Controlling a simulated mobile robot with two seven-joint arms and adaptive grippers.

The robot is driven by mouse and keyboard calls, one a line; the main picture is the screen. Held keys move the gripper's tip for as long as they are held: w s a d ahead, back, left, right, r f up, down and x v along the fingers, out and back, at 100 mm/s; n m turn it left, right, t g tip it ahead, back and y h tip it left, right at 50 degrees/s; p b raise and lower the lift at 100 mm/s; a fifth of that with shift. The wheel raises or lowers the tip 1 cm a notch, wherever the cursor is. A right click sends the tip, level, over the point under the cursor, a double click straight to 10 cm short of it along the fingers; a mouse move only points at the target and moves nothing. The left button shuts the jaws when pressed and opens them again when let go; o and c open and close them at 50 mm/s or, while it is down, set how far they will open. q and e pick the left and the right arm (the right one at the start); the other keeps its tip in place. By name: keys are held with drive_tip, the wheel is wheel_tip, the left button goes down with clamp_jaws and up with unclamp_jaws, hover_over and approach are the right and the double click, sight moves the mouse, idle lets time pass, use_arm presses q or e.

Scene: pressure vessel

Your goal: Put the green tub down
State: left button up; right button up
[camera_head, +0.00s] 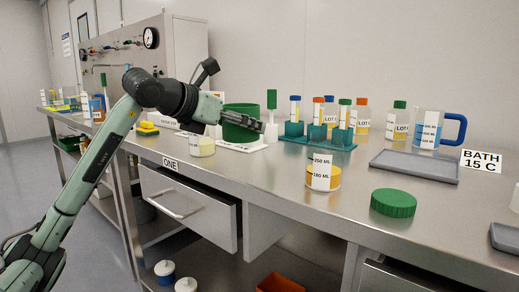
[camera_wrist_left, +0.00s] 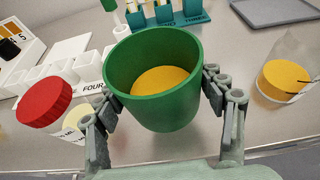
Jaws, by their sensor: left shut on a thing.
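The green tub (camera_head: 236,134) is at the back middle of the bench in the head view. It is upright and open-topped, and the left wrist view shows it (camera_wrist_left: 160,108) with an orange content (camera_wrist_left: 165,79) inside. My left gripper (camera_head: 243,118) is shut on the tub, with one finger on each side of its wall (camera_wrist_left: 160,98). I cannot tell whether its base touches the bench. My right gripper is not in view.
A white rack (camera_head: 258,146) and a teal rack (camera_head: 318,137) stand close by. A beaker of orange liquid (camera_head: 323,173), a green lid (camera_head: 393,203) and a grey tray (camera_head: 415,166) lie to the right. Bare bench (camera_head: 270,180) lies in front.

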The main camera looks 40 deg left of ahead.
sight(259, 135)
use_arm(q)
drive_tip(key=w+d+f, duration=0.2)
drive_tip(key=w+d, duration=0.1)
drive_tip(key=shift+f, duration=0.4)
wheel_tip(259, 135, down, 3)
drive_tip(key=shift+f, duration=0.25)
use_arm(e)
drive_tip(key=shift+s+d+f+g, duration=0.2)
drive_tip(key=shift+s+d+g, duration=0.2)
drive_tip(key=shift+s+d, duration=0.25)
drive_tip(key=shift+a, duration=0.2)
use_arm(q)
drive_tip(key=shift+f, duration=0.1)
drive_tip(key=o, duration=1.8)
drive_tip(key=shift+f, duration=0.1)
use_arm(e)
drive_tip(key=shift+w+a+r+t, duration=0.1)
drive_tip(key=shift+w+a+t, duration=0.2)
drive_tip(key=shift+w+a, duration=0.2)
use_arm(q)
drive_tip(key=shift+o, duration=0.2)
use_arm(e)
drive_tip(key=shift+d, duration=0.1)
